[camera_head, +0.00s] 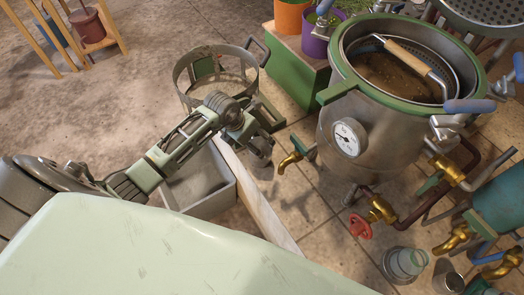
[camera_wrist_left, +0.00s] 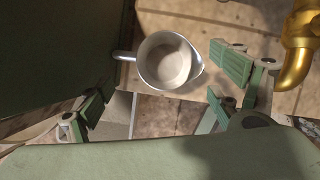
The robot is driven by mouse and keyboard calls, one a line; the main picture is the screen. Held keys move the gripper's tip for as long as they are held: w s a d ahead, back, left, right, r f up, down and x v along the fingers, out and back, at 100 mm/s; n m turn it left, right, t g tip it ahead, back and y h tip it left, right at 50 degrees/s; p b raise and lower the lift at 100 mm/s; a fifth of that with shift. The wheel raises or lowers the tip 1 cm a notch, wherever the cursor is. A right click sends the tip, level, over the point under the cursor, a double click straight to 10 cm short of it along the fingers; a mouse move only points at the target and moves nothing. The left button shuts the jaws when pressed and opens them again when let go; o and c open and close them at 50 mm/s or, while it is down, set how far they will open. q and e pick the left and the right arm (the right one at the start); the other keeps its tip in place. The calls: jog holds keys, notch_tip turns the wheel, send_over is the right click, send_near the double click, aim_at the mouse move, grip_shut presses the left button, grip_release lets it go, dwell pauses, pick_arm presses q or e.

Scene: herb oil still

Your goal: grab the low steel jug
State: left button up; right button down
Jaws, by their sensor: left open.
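The low steel jug (camera_wrist_left: 168,62) stands upright on the tiled floor in the left wrist view. Its round mouth faces the camera, its handle is on the left and its spout on the right. My left gripper (camera_wrist_left: 155,108) is open, with green-padded fingers on both sides of the picture. The jug lies beyond and between the fingers, with nothing gripped. In the head view my left gripper (camera_head: 258,128) hangs near the brass tap and largely hides the jug. My right gripper is in neither view.
A brass tap (camera_wrist_left: 300,42) is close to the right fingers; it also shows in the head view (camera_head: 290,160) beside the steel still (camera_head: 345,105). A ring-shaped metal frame (camera_head: 180,85), a green crate (camera_head: 298,75) and a grey bin (camera_head: 222,198) surround the gripper.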

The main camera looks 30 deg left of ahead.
aim_at(259, 147)
pick_arm(q)
jog(key=x, duration=0.5)
jog(key=shift+s+d+f, duration=0.15)
jog(key=shift+s+d, duration=0.05)
jog(key=shift+d, duration=0.1)
jog(key=shift+c, duration=0.3)
jog(key=shift+s, duration=0.1)
jog(key=c, duration=1.5)
jog(key=shift+c, duration=0.3)
